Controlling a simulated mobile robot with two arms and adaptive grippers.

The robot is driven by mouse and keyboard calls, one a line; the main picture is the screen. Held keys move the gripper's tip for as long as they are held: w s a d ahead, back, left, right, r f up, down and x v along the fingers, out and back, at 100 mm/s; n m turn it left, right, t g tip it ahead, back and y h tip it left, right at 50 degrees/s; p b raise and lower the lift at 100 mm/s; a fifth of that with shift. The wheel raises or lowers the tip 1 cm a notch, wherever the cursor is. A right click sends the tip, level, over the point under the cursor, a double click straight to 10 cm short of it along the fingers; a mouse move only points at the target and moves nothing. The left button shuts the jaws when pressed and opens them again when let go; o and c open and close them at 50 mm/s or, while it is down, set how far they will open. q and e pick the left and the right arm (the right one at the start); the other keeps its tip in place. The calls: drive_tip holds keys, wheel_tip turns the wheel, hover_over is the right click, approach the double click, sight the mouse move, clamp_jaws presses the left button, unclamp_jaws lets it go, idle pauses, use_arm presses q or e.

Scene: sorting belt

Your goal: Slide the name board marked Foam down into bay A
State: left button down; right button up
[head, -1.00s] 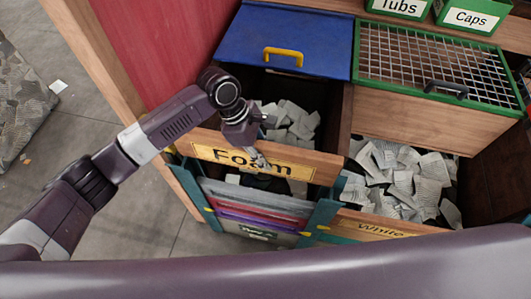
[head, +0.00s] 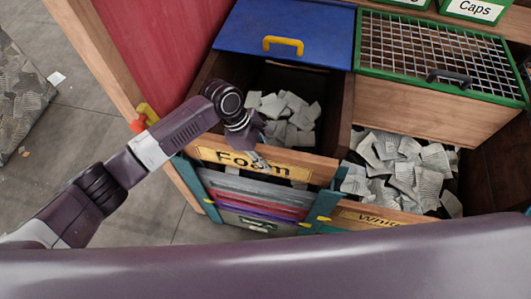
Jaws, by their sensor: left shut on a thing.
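The name board (head: 320,174) is a wooden plank with a yellow label reading "Foam". It stands across the front of the left bay (head: 345,115), which sits under a raised blue lid. No letter A is readable on this bay. The board's ends meet the bay's side walls, and no gap shows under it. My left gripper (head: 258,158) is shut on the board near the middle of its top edge and hides part of the label. How deep the board sits in its guides cannot be told. My right gripper is not in view.
Crumpled white pieces (head: 297,103) lie in the left bay behind the board. A rack of coloured panels (head: 262,200) is below. The right bay has a mesh lid (head: 425,50), white pieces and a partly hidden name board (head: 375,219). A wooden post (head: 100,60) stands at left.

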use_arm(q)
wheel_tip(320, 180, down, 11)
drive_tip(key=b, duration=0.4)
drive_tip(key=shift+w+d, duration=0.1)
idle(0.4)
drive_tip(key=shift+f+b, duration=0.3)
drive_tip(key=shift+f, duration=0.3)
drive_tip(key=c, duration=1.7)
unclamp_jaws()
drive_tip(key=shift+o, duration=0.2)
drive_tip(key=shift+f, duration=0.1)
drive_tip(key=v, duration=1.2)
